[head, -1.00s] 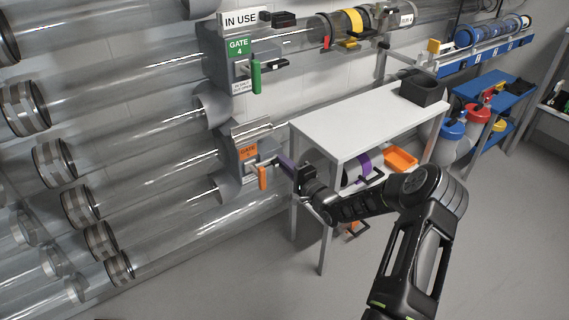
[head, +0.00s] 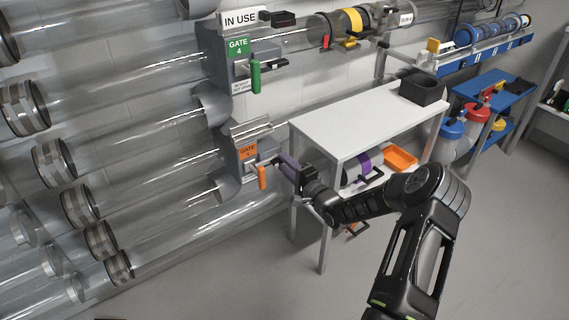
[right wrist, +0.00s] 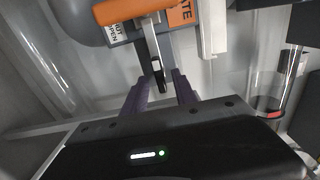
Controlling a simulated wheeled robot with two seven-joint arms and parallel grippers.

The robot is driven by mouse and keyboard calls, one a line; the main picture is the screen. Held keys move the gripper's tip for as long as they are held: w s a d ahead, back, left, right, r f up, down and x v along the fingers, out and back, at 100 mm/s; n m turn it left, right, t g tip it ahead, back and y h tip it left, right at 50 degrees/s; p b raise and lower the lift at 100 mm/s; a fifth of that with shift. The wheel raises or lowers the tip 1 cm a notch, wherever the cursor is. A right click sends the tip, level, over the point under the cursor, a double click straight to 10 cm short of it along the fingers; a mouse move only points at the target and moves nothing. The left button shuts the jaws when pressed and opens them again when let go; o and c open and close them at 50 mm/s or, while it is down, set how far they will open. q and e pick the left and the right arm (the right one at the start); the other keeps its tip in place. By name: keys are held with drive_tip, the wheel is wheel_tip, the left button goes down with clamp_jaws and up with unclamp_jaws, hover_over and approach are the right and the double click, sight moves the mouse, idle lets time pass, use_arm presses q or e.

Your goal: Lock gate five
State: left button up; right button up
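The gate five unit (head: 232,160) is a grey housing on the lower clear tubes. It has an orange gate sign (head: 248,151), its number too small to read, and a hanging orange handle (head: 262,177). In the right wrist view the orange handle (right wrist: 130,10) lies at the top, and a thin metal bar with a dark end (right wrist: 157,72) points between my fingers. My right gripper (head: 282,160), with purple fingers, is just right of the handle. In the wrist view my right gripper (right wrist: 158,88) is open, its fingers apart on either side of the bar. My left gripper is out of view.
Gate four, with a green sign (head: 238,47) and green handle (head: 256,77), is above under an IN USE sign (head: 240,19). A white table (head: 350,118) with a black bin (head: 422,88) stands right behind my right arm. Open floor lies at the front right.

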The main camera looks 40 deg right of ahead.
drive_tip(key=s+p, duration=0.1)
drive_tip(key=s, duration=0.6)
drive_tip(key=shift+a, duration=0.1)
drive_tip(key=s+a+f+n+g+y, duration=0.1)
drive_tip(key=s+a+f+n+g, duration=0.35)
drive_tip(key=a+f, duration=0.55)
drive_tip(key=s+a+f+n+g+y, duration=0.1)
drive_tip(key=s+a+f+n+g, duration=0.4)
drive_tip(key=a+f, duration=0.55)
drive_tip(key=s+a+f+n+g+y, duration=0.2)
drive_tip(key=s+a+n+g, duration=0.5)
drive_tip(key=s+a, duration=1.2)
drive_tip(key=shift+a+g+y, duration=0.3)
drive_tip(key=shift+a+g, duration=0.05)
drive_tip(key=shift+a, duration=0.5)
